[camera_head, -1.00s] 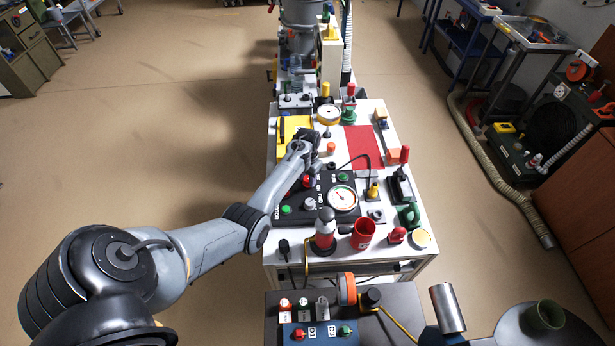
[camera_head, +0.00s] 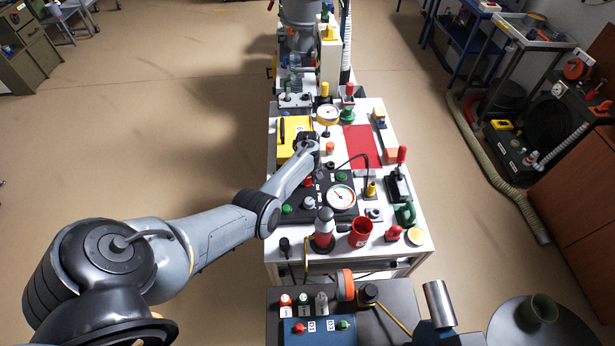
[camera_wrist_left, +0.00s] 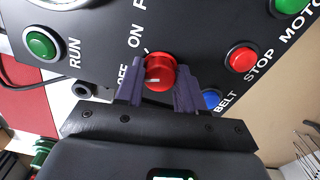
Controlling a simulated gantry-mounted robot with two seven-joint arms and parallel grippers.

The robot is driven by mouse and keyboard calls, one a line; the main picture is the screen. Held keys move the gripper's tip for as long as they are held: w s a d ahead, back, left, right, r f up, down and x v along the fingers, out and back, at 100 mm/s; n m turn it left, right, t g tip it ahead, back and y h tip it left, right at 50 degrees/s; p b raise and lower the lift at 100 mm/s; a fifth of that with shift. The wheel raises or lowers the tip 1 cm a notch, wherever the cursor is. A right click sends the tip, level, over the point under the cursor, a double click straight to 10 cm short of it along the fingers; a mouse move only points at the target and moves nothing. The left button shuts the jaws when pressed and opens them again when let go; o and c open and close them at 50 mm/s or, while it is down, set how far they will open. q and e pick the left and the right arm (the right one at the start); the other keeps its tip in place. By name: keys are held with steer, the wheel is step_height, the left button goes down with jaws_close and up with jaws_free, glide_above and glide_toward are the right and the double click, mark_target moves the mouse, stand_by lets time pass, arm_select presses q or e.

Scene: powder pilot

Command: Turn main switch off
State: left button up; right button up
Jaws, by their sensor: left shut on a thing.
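The main switch is a red round knob (camera_wrist_left: 160,72) with a short white mark on the black control panel (camera_wrist_left: 205,45), seen in the left wrist view. The words ON and OFF are printed to its left; OFF is partly hidden by a finger. The white mark shows on the knob's lower left part, on the side of OFF; its exact setting is hard to tell. My left gripper (camera_wrist_left: 158,88) is shut on the knob, one finger on each side. In the head view my left gripper (camera_head: 306,142) is over the far part of the panel (camera_head: 322,207) and hides the knob.
On the panel sit a green RUN button (camera_wrist_left: 40,44), a red STOP button (camera_wrist_left: 242,58) and a blue button (camera_wrist_left: 210,99) close to the right finger. A dial gauge (camera_head: 341,196), a red cup (camera_head: 361,233) and a yellow case (camera_head: 291,129) are nearby.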

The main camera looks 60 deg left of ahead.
mark_target(308, 179)
arm_select(q)
steer(key=shift+n, duration=1.2)
steer(key=o, duration=1)
steer(key=shift+r, duration=0.1)
step_height(308, 179, up, 10)
steer(key=shift+r+p, duration=0.25)
steer(key=shift+p, duration=1)
